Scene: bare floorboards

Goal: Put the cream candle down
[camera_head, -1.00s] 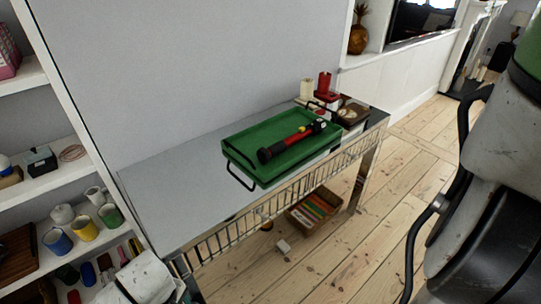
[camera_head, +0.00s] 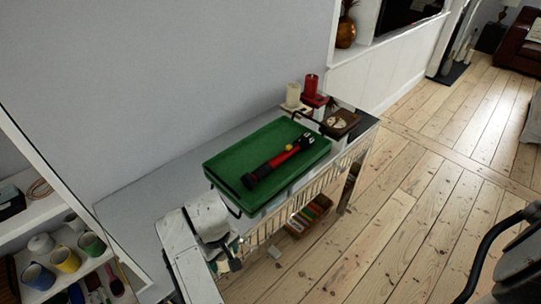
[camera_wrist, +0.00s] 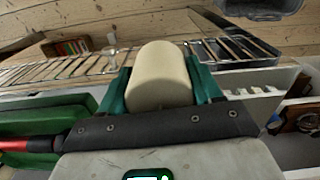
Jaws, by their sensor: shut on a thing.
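My gripper (camera_wrist: 160,92) is shut on the cream candle (camera_wrist: 160,70), a smooth pale cylinder between the green fingers in the wrist view. In the head view my gripper (camera_head: 226,262) is at the lower left, by the front edge of the grey table (camera_head: 150,185). Another cream candle (camera_head: 292,95) stands on a small holder at the table's back right, beside a red candle (camera_head: 311,87) on a red holder.
A green tray (camera_head: 235,165) with a red and black flashlight (camera_head: 272,166) covers the table's middle. A brown box (camera_head: 340,123) sits at the right end. The table's left part is bare. A shelf with mugs (camera_head: 66,259) stands at left. A box of books (camera_head: 308,215) is below.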

